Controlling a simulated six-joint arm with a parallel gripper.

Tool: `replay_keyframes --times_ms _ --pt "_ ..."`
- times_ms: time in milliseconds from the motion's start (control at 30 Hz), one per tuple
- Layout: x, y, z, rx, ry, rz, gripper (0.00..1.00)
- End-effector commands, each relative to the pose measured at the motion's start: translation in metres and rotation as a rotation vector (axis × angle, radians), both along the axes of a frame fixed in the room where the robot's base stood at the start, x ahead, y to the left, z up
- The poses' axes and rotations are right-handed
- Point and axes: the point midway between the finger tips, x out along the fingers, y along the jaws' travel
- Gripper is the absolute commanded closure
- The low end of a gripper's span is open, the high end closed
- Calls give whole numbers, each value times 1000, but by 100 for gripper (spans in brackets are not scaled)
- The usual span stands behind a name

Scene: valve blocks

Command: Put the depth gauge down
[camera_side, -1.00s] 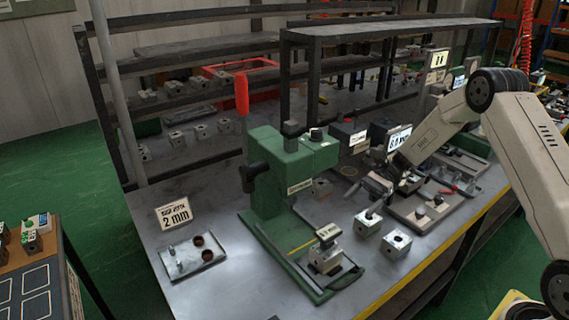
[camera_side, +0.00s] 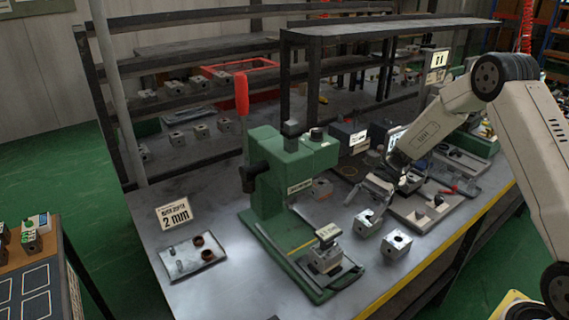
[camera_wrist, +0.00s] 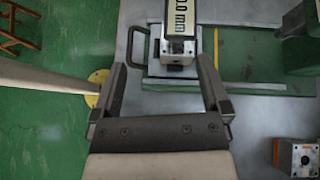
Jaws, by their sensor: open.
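What looks like the depth gauge, a small plate with a readout (camera_side: 328,232), stands on a grey metal block (camera_side: 325,258) on the green press's base. In the wrist view its readout (camera_wrist: 180,18), ending in "0.0 mm", is beyond the fingers, slightly right of centre, over the block (camera_wrist: 178,52). My gripper (camera_wrist: 162,65) is open, with nothing between its fingers. In the side view my gripper (camera_side: 375,190) hangs over the bench, to the right of the gauge and apart from it. The gauge's lower part is too small to make out.
The green press (camera_side: 268,175) stands left of my gripper. Two loose blocks, one (camera_side: 367,222) just below my gripper and one (camera_side: 396,244) nearer the front edge, stand on the bench. A small tray (camera_side: 193,262) and a "2 mm" sign (camera_side: 174,213) are at left.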

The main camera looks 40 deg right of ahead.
Motion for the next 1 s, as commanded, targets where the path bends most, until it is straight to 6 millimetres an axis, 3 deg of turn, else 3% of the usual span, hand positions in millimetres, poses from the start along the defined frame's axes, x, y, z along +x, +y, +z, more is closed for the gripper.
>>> replay_keyframes --times_ms 233,600,1000 --pt "-39 24 7 -280 -153 248 3" --pt "-95 37 20 -652 -496 707 3" --pt "-131 49 38 -893 -902 1154 3"
